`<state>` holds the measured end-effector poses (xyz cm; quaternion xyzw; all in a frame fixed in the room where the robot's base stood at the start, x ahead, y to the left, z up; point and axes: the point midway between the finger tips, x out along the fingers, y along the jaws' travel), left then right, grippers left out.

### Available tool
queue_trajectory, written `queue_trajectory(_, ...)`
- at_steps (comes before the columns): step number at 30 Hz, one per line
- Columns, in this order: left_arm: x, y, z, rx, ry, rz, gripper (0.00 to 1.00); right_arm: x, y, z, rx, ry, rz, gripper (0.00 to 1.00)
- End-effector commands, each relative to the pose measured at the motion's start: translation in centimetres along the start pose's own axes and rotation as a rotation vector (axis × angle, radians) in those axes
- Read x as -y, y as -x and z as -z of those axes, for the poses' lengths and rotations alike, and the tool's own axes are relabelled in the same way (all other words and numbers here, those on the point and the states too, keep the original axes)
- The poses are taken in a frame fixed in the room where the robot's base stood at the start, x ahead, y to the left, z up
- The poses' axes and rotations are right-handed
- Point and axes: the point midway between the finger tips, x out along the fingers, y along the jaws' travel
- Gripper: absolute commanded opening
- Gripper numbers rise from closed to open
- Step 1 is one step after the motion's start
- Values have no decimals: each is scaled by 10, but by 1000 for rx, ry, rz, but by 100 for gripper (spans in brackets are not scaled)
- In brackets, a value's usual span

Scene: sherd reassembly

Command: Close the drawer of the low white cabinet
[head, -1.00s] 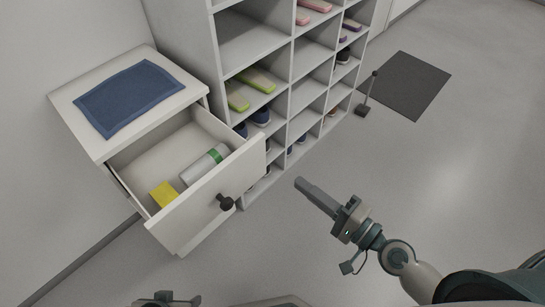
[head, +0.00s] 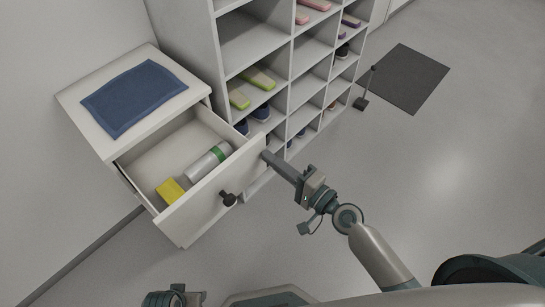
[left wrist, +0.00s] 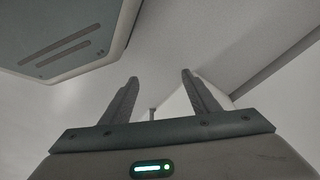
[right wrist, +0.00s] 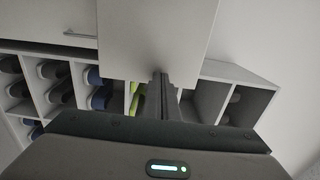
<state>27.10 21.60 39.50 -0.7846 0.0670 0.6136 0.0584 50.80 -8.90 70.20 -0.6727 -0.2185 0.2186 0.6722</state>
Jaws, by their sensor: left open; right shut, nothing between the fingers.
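The low white cabinet (head: 76,99) stands at the left in the head view, with a blue cloth on top. Its drawer (head: 190,223) is pulled out, with a dark round knob (head: 228,199) on the front. Inside lie a yellow block (head: 171,191) and a grey-white cylinder with a green band (head: 208,161). My right gripper (head: 268,157) is shut and empty, its tips close to the right end of the drawer front; I cannot tell if they touch. In the right wrist view its fingers (right wrist: 160,85) point at a pale panel. My left gripper (left wrist: 160,88) is open and empty, low in the head view.
A white shelf unit (head: 291,50) with shoes stands right behind the cabinet. A dark mat (head: 405,80) and a small upright post (head: 367,88) are on the floor beyond it. The floor at the right is clear.

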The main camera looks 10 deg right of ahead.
Motion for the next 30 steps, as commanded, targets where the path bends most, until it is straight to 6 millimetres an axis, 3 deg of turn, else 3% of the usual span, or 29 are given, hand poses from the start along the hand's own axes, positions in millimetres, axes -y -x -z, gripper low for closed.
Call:
queue_trajectory(17,0,-1,0,-1,-1,0,55,0,-7,0,0,-1,0,0)
queue_trajectory(23,0,-7,-1,-6,-1,-1,55,2,-29,0,0,-1,2,0)
queue_trajectory(30,1,-27,-10,5,1,-1,55,3,-80,0,0,-1,4,0)
